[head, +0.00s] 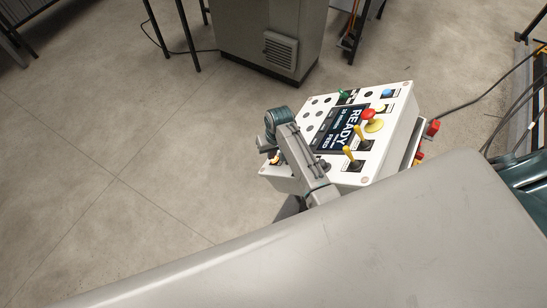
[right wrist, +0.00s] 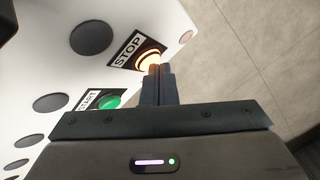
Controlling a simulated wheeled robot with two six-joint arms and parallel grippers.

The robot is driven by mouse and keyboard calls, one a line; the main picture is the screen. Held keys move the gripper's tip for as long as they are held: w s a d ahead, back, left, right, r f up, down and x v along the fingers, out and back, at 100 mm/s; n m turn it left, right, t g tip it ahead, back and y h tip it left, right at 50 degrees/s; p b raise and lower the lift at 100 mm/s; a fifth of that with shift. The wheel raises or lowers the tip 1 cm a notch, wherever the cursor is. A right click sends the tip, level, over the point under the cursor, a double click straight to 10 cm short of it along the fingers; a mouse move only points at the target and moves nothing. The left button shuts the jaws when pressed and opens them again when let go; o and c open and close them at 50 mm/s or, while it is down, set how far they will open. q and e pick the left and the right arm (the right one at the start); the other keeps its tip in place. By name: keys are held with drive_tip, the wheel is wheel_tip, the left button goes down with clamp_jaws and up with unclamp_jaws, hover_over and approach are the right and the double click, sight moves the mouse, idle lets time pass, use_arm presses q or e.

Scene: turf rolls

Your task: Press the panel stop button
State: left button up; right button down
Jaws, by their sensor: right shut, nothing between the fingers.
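The stop button (right wrist: 149,61) shows in the right wrist view as a round button with a glowing orange ring, beside a black STOP label (right wrist: 127,48) on the white panel. My right gripper (right wrist: 156,72) is shut and empty. Its fingertips are at the stop button's edge and cover part of it; I cannot tell whether they touch it or press it in. In the head view the control panel (head: 395,128) is a tilted white box, and my right arm reaches across its left side. My left gripper is not in view.
A green START button (right wrist: 110,102) is near the stop button. The panel also carries a screen (head: 338,129) reading READY, a red mushroom button (head: 369,114) and yellow levers. A grey cabinet (head: 265,35) stands behind. Floor to the left is clear.

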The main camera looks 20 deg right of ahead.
idle(0.3)
drive_tip(key=shift+w+a+r, duration=0.35)
drive_tip(key=shift+r, duration=0.25)
drive_tip(key=w+r, duration=0.1)
drive_tip(key=a+r, duration=0.1)
drive_tip(key=w+a+r, duration=0.1)
drive_tip(key=r, duration=0.1)
drive_tip(key=shift+w, duration=0.3)
drive_tip(key=shift+f, duration=0.1)
idle(0.8)
